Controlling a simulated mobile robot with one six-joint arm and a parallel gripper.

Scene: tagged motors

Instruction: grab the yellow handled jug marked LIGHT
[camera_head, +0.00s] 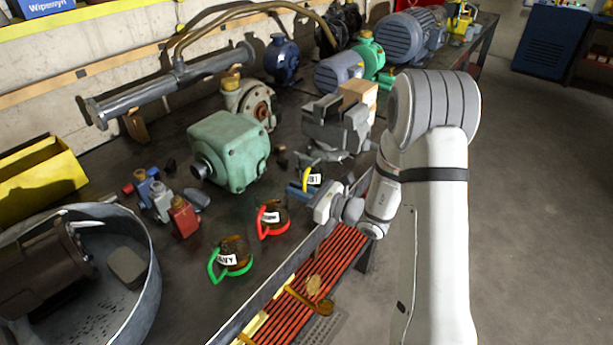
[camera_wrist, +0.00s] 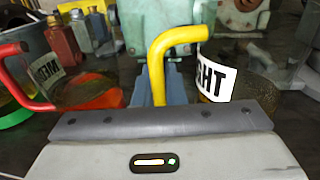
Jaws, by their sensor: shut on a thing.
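The yellow handled jug marked LIGHT (camera_head: 314,180) stands near the front edge of the bench, partly hidden by my gripper (camera_head: 306,191). In the wrist view its yellow handle (camera_wrist: 164,62) rises just in front of my gripper, with the white label (camera_wrist: 215,78) to its right. My gripper is shut on the handle; the contact itself is mostly hidden behind the gripper body. A red handled jug (camera_head: 272,219) with a white label stands nearby, left in the wrist view (camera_wrist: 85,92). A green handled jug (camera_head: 231,257) marked HEAVY stands farther left.
A green gearbox (camera_head: 231,148) and a grey vise (camera_head: 337,124) stand behind the jugs. Small red and blue bottles (camera_head: 184,216) and a round metal tub (camera_head: 150,285) are at left. The bench edge lies close below the gripper, and open floor (camera_head: 540,200) is at right.

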